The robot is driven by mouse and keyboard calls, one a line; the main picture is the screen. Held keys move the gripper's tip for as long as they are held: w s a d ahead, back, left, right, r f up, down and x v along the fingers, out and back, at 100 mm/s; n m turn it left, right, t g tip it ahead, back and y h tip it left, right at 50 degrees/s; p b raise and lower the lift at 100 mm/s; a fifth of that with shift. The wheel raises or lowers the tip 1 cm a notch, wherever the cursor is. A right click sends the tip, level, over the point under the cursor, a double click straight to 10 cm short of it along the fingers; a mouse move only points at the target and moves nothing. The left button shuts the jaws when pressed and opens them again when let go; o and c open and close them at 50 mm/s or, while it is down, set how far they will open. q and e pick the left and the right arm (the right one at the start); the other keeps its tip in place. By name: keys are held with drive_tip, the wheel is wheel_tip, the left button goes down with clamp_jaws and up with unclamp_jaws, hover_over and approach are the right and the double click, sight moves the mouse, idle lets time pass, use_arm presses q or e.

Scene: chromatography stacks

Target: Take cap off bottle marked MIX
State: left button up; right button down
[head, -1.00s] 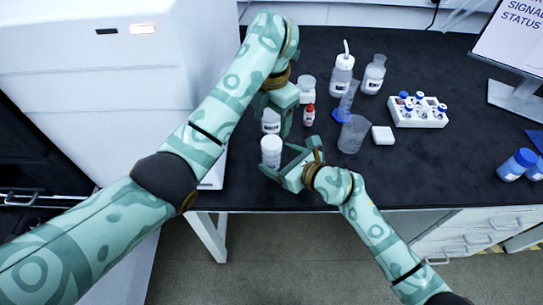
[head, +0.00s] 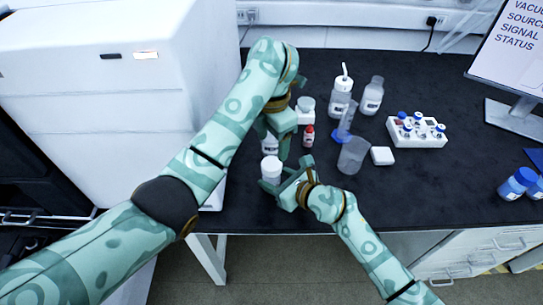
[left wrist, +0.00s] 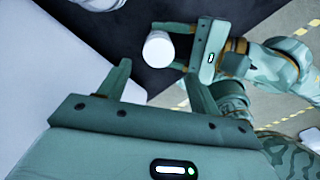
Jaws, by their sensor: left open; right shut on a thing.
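A small white bottle with a white cap (head: 271,163) stands near the front left edge of the bench. I cannot read a MIX mark on it. My right gripper (head: 272,183) is shut on this bottle from the right, below its cap. The left wrist view shows the round white cap (left wrist: 158,47) from above, between the right gripper's fingers (left wrist: 172,46). My left gripper (head: 273,143) is open, pointing down just behind the held bottle and apart from it. Its two fingers (left wrist: 158,85) show empty in the left wrist view.
Close behind stand a red-capped dropper bottle (head: 308,136) and a white-lidded jar (head: 305,112). A beaker (head: 353,156), a blue-based cylinder (head: 344,122) and a white box (head: 382,156) are to the right. A vial rack (head: 418,133) stands farther right.

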sight(272, 164)
use_arm(q)
drive_tip(key=m, duration=1.5)
drive_tip(key=shift+a, duration=0.1)
drive_tip(key=shift+f+m, duration=0.15)
drive_tip(key=shift+m, duration=0.15)
wheel_tip(272, 164, down, 8)
drive_tip(key=shift+r, duration=0.15)
